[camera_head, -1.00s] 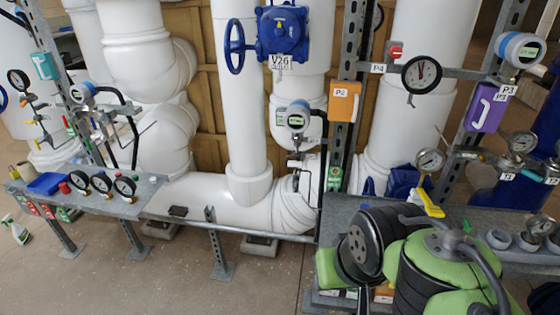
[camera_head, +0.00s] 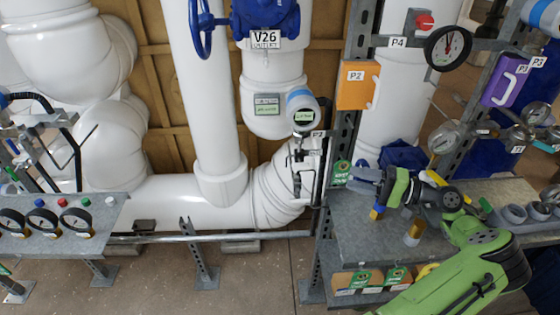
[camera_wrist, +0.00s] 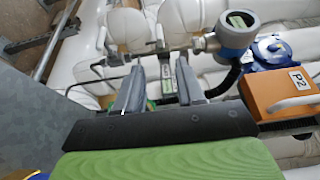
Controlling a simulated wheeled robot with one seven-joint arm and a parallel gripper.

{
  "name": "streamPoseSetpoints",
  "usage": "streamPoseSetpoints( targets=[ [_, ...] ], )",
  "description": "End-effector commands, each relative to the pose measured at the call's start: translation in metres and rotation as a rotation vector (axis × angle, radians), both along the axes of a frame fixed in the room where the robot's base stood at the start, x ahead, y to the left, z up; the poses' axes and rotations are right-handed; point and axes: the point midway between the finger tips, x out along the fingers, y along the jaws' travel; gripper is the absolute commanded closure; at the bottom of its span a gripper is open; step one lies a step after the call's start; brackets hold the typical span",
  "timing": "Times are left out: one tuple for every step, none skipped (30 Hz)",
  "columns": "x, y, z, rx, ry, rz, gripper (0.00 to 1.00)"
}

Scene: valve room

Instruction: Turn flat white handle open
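A slim gauge assembly with a round blue-and-grey digital gauge (camera_head: 303,112) stands on the thin piping left of the upright metal post. Pale parts below the gauge are too small to tell whether one is the flat white handle. White bar handles show on the orange P2 box (camera_head: 358,85) and the purple P3 box (camera_head: 503,82). My gripper (camera_head: 354,181) is to the right of and below the gauge, above the metal bench. In the wrist view my gripper (camera_wrist: 160,64) is open and empty, its fingers pointing at the thin piping beside the digital gauge (camera_wrist: 237,32).
The upright post (camera_head: 350,130) stands close to my gripper. The grey bench (camera_head: 365,240) lies below it, with fittings and rings (camera_head: 515,213). Three dial gauges (camera_head: 42,222) sit on the left shelf. A blue valve (camera_head: 268,15) labelled V26 is above.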

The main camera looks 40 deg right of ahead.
Motion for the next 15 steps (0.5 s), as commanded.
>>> streamPoseSetpoints(
  targets=[
    [0.006, 0.005, 0.0, 0.0, 0.002, 0.007, 0.62],
    [0.01, 0.008, -0.001, -0.001, 0.004, 0.009, 0.62],
    [0.017, 0.013, -0.002, -0.002, 0.006, 0.011, 0.62],
    [0.023, 0.017, -0.002, -0.004, 0.007, 0.009, 0.62],
    [0.029, 0.021, -0.003, -0.001, 0.007, 0.012, 0.62],
    [0.038, 0.027, -0.003, -0.002, 0.007, 0.012, 0.62],
    [0.045, 0.031, -0.003, -0.003, 0.008, 0.011, 0.62],
    [0.051, 0.035, -0.003, -0.001, 0.005, 0.011, 0.62],
    [0.059, 0.04, -0.003, -0.001, 0.005, 0.009, 0.62],
    [0.066, 0.045, -0.003, -0.001, 0.005, 0.01, 0.62],
    [0.072, 0.049, -0.003, -0.002, 0.005, 0.01, 0.62],
    [0.081, 0.054, -0.003, -0.002, 0.005, 0.01, 0.62],
    [0.087, 0.059, -0.003, -0.002, 0.005, 0.01, 0.62],
    [0.093, 0.063, -0.003, -0.003, 0.005, 0.009, 0.62],
    [0.101, 0.067, -0.003, -0.001, 0.004, 0.009, 0.62]
  ],
)
